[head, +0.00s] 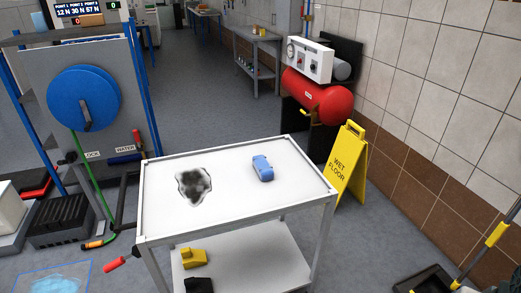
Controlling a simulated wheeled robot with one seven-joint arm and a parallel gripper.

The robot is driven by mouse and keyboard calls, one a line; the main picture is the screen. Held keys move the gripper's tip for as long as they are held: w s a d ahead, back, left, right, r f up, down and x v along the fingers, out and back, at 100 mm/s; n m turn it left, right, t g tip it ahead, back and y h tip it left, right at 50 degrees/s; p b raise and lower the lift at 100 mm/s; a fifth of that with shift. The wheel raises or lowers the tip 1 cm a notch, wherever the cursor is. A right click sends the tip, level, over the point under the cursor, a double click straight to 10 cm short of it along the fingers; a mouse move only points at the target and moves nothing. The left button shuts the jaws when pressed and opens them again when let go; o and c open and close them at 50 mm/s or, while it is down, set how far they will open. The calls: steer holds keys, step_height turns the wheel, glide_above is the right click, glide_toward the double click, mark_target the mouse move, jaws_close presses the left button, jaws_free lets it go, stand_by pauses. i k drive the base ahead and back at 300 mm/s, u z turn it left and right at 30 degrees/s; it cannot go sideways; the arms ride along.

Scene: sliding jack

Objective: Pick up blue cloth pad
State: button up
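The blue cloth pad (263,168) lies on the white top of a small table (232,212), right of its middle and toward the back. It looks like a small, thick, rounded blue block. A dark, smudgy patch (194,184) marks the tabletop to the left of the pad, with bare white surface between them. Nothing covers the pad. My gripper is not in view.
A yellow wet floor sign (349,166) stands right of the table. Behind it are a red tank (318,97) and a tiled wall. A blue wheel (84,97) is on a panel at left. Yellow and black items (194,258) sit on the lower shelf.

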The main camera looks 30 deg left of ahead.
mark_target(264, 169)
steer(key=u, duration=0.95)
steer(key=i, duration=1.2)
steer(key=u, duration=0.85)
steer(key=i, duration=0.35)
steer(key=z, duration=0.05)
